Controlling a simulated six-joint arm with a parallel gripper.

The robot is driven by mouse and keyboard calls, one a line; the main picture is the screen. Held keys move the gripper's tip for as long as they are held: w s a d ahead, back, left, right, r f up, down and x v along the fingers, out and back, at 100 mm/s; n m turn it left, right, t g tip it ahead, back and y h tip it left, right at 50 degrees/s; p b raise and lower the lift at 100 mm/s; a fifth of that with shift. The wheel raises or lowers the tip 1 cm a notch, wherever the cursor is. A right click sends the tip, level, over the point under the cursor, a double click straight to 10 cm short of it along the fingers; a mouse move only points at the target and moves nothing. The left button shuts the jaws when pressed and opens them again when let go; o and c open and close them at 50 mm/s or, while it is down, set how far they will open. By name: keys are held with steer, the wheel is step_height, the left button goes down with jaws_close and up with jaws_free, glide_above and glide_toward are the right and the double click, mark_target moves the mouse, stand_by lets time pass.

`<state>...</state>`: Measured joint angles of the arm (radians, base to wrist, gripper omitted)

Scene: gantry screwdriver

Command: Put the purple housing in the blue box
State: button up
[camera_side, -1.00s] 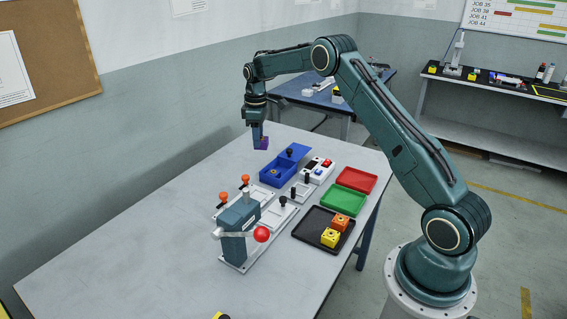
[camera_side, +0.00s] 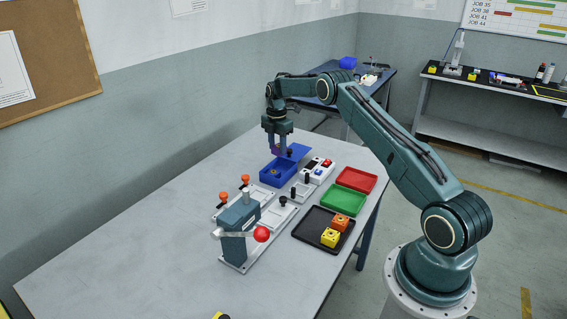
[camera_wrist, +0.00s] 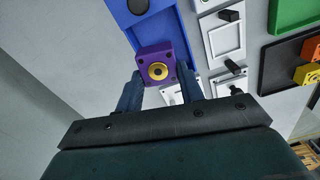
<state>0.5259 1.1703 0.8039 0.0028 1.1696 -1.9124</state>
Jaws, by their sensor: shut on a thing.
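The purple housing (camera_wrist: 165,53), a square block with a yellow ring in its top, is between my gripper's two fingers in the wrist view. My gripper (camera_side: 277,153) is shut on it and holds it above the table, near the blue box. In the side view the fingers mostly hide the housing. The open blue box (camera_side: 282,181) stands below and slightly nearer the side camera, with a small yellowish thing inside. In the wrist view a blue surface (camera_wrist: 157,28) lies beyond the housing.
A white switch box (camera_side: 318,171) stands right of the blue box. Red (camera_side: 356,180) and green (camera_side: 343,200) trays and a black tray (camera_side: 303,236) with orange and yellow housings lie further right. A lever press (camera_side: 239,218) stands in front. The table's left side is clear.

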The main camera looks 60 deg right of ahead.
steer(key=shift+s+d+f+n, duration=0.25)
steer(key=shift+d+f+n, duration=0.6)
steer(key=shift+d+n, duration=0.2)
steer(key=shift+f, duration=0.1)
steer(key=shift+f, duration=2.8)
steer(key=shift+f, duration=0.7)
stand_by(0.3)
steer(key=o, duration=1.2)
steer(key=shift+r, duration=0.1)
